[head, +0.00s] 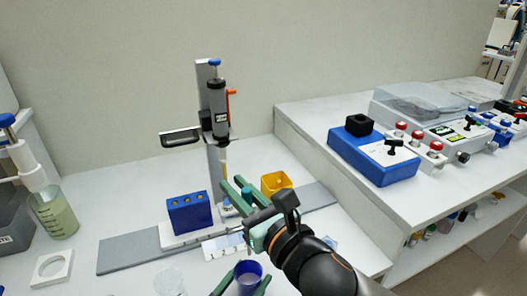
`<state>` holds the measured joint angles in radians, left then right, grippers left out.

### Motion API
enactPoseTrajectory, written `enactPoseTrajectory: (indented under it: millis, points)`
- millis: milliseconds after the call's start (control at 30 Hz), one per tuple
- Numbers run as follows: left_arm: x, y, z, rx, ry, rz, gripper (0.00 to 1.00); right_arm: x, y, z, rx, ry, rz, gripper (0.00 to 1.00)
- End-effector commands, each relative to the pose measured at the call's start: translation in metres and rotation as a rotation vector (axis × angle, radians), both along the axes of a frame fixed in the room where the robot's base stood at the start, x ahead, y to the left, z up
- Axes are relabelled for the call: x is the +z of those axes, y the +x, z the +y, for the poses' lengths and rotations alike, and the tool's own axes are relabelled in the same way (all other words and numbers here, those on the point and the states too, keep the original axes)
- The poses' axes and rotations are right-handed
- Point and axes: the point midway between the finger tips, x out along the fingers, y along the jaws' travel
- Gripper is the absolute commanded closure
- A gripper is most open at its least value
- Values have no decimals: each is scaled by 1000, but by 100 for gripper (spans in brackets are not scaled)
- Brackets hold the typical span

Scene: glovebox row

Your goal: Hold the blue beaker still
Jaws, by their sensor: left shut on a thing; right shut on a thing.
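The blue beaker (249,271) is upright at the bottom edge of the head view, its open top facing up. My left gripper (245,284) is shut on it, with a green finger on each side; the lower part is cut off by the frame. My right gripper (240,196) is above it in the picture, under the tip of the upright dispenser (219,105). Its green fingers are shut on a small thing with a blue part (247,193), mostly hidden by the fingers.
A blue block with holes (188,214) stands left of my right gripper, and a yellow container (276,183) stands just behind it. A beaker of greenish liquid (55,216) and a white square ring (52,268) are at the left. A raised bench with a blue device (372,155) is at the right.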

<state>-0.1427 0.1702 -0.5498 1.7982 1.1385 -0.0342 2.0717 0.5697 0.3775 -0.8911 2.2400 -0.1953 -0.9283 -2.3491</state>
Motion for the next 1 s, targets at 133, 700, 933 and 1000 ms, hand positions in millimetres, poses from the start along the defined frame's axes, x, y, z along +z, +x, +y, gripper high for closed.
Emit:
enactPoseTrajectory:
  millis: [133,700,933,1000]
  points:
    - [0,0,0,0,1,1,86,-7,-8,6,40,-1,-1,100]
    - [0,0,0,0,1,1,86,-47,-7,6,38,-2,-1,100]
    - [0,0,0,0,1,1,86,-66,-7,6,38,-2,-2,100]
    - [0,0,0,0,1,1,86,-72,-7,6,39,-2,0,100]
